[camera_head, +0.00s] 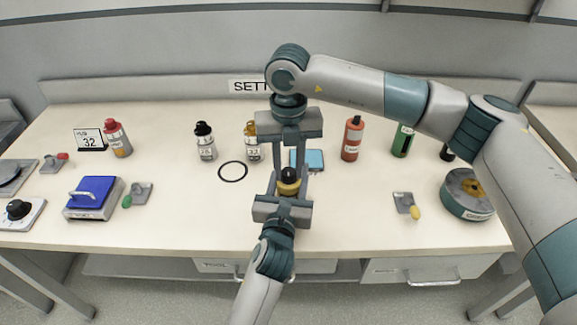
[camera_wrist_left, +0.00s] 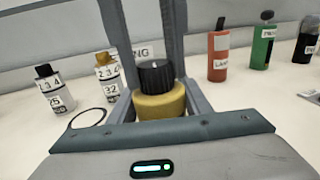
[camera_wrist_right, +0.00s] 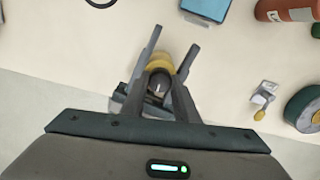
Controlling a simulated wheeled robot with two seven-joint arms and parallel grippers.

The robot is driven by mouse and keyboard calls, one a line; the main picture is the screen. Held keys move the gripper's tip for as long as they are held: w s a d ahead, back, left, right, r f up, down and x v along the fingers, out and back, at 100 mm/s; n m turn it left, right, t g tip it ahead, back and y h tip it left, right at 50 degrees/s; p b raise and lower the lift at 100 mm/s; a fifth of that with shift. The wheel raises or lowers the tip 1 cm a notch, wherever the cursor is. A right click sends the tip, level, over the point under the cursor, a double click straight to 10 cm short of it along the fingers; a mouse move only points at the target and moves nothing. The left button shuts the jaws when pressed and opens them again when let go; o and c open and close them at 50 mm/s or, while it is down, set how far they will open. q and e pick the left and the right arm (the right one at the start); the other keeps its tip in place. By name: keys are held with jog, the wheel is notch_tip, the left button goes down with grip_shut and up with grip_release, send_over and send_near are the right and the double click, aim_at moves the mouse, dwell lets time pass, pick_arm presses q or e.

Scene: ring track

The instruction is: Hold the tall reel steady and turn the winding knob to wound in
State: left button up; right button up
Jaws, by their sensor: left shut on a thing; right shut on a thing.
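The tall reel has a yellow body (camera_head: 289,188) and a ridged black winding knob (camera_head: 289,174) on top. It stands upright near the table's front edge. My left gripper (camera_head: 286,186) comes from the front and is shut on the yellow body (camera_wrist_left: 160,106). My right gripper (camera_head: 289,172) points down from above and is shut on the knob, with a finger on either side. The knob also shows in the left wrist view (camera_wrist_left: 156,75) and in the right wrist view (camera_wrist_right: 159,86), where a pale mark is visible on its top. The reel's base is hidden.
A black ring (camera_head: 232,171) lies left of the reel. A blue box (camera_head: 310,159) sits behind it. Several bottles stand along the back, including an orange-red one (camera_head: 352,140). A blue block with a handle (camera_head: 93,197) is at left, a green drum (camera_head: 467,195) at right.

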aim_at(289, 171)
jog(key=shift+w, duration=0.1)
jog(key=o, duration=1.1)
notch_tip(289, 171, up, 12)
jog(key=shift+r, duration=0.1)
pick_arm(q)
jog(key=o, duration=1.2)
jog(key=shift+o, duration=0.2)
